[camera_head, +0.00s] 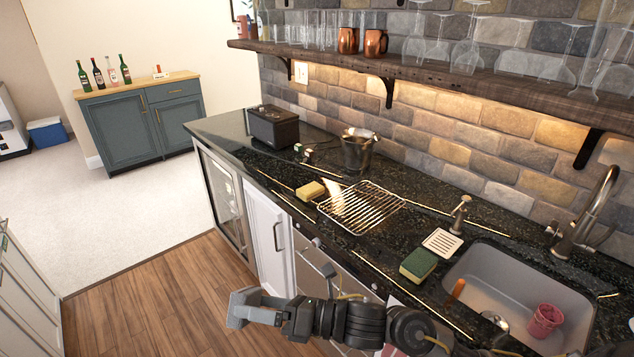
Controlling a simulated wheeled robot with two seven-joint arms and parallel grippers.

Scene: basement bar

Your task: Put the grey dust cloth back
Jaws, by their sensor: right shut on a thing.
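My right gripper (262,308) reaches in from the lower right, in front of the counter and above the wood floor. It is shut on a small grey piece at its tip, which I take for the grey dust cloth (239,306). Cloth and grey fingers are hard to tell apart at this size. The piece is held in the air, clear of the cabinet doors. My left gripper is not in view.
The dark counter (287,172) holds a drying rack (385,205), a yellow sponge (311,191), a green sponge (418,264), a metal bucket (358,153) and a black box (273,126). The sink (480,280) holds a red cup (544,320).

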